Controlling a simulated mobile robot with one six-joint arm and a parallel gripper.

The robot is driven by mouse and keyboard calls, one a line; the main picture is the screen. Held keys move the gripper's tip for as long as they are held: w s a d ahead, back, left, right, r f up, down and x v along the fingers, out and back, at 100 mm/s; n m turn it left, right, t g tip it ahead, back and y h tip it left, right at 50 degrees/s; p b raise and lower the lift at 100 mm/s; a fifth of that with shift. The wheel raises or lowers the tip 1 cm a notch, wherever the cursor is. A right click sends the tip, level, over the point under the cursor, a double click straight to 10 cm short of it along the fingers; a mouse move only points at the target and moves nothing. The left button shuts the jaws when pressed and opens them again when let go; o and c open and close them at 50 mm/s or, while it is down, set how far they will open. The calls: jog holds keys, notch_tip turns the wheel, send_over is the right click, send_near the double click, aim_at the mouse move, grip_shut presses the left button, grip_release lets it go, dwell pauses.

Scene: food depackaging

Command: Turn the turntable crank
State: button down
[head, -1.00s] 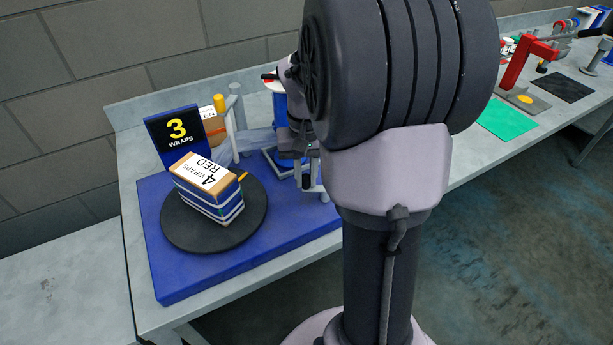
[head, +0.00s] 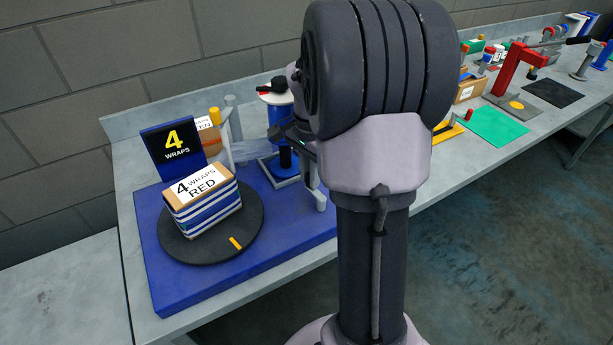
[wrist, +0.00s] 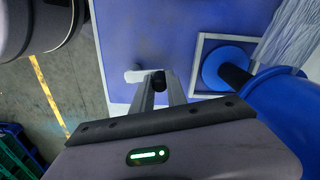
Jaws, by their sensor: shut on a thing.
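The black turntable (head: 185,250) carries a cardboard box (head: 203,203) wrapped in blue and white bands, labelled "4 WRAPS RED". A yellow mark (head: 236,243) lies near the turntable's front edge. The sign (head: 173,150) behind reads "4 WRAPS". The pale crank (head: 319,198) stands at the right of the blue base (head: 290,232); it also shows in the wrist view (wrist: 133,75). My gripper (wrist: 157,86) is shut on the crank's dark handle (wrist: 158,79). In the head view my arm hides most of the gripper and handle.
A blue film roll (head: 281,122) stands behind the crank, close to my gripper's right in the wrist view. Clear film (head: 258,146) stretches leftward from it. Another labelled box (head: 206,135) stands behind the sign. A green mat (head: 498,127) lies farther right on the bench.

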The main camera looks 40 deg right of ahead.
jog(key=shift+s+d+m, duration=0.15)
jog(key=shift+d+m, duration=0.4)
jog(key=shift+m, duration=0.75)
jog(key=c, duration=1.3)
grip_release()
notch_tip(320, 180, up, 17)
jog(key=p, duration=0.6)
jog(key=shift+r, duration=0.2)
